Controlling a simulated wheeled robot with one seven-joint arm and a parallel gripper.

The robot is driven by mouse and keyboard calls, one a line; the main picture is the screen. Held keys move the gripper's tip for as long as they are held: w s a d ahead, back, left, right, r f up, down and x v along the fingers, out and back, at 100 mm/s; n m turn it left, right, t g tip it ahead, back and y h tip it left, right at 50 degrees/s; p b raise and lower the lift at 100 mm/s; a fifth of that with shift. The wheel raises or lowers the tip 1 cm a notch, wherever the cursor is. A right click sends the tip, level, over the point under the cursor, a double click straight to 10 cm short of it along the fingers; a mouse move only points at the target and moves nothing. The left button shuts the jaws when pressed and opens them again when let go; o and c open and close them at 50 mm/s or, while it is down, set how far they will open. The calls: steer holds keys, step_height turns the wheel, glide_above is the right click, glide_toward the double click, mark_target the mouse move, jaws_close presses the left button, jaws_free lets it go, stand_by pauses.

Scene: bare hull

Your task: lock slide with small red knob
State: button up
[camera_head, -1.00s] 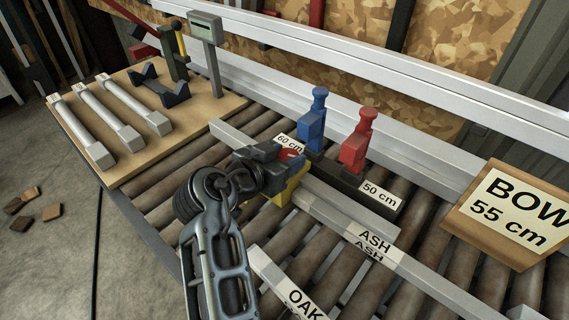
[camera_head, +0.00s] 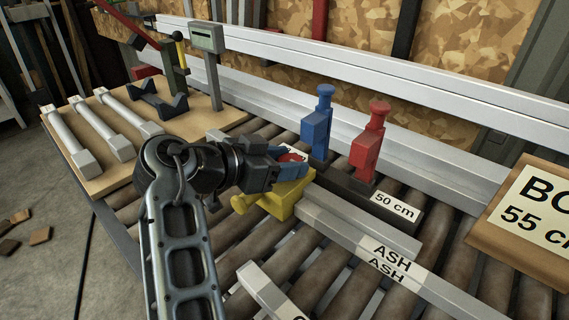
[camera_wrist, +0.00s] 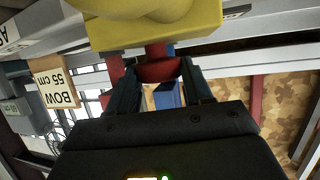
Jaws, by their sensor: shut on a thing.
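The small red knob (camera_head: 292,157) sits on top of the yellow slide (camera_head: 272,197), which stands at the ash bar (camera_head: 335,228). My gripper (camera_head: 288,160) reaches in from the left and is shut on the red knob. In the wrist view, the knob (camera_wrist: 160,70) shows between the two dark fingers, with the yellow slide body (camera_wrist: 160,30) beside it at the top. The knob is mostly hidden by the fingers in the head view.
A blue stop (camera_head: 318,125) and a red stop (camera_head: 370,145) stand just behind on a dark rail with a 50 cm label (camera_head: 395,206). A BOW 55 cm sign (camera_head: 530,215) is at the right. White rods (camera_head: 105,130) lie on a board at the left.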

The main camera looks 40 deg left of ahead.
steer(key=o, duration=1)
steer(key=shift+o, duration=0.2)
steer(key=shift+b+v, duration=0.35)
steer(key=shift+v, duration=3.55)
steer(key=shift+s, duration=0.1)
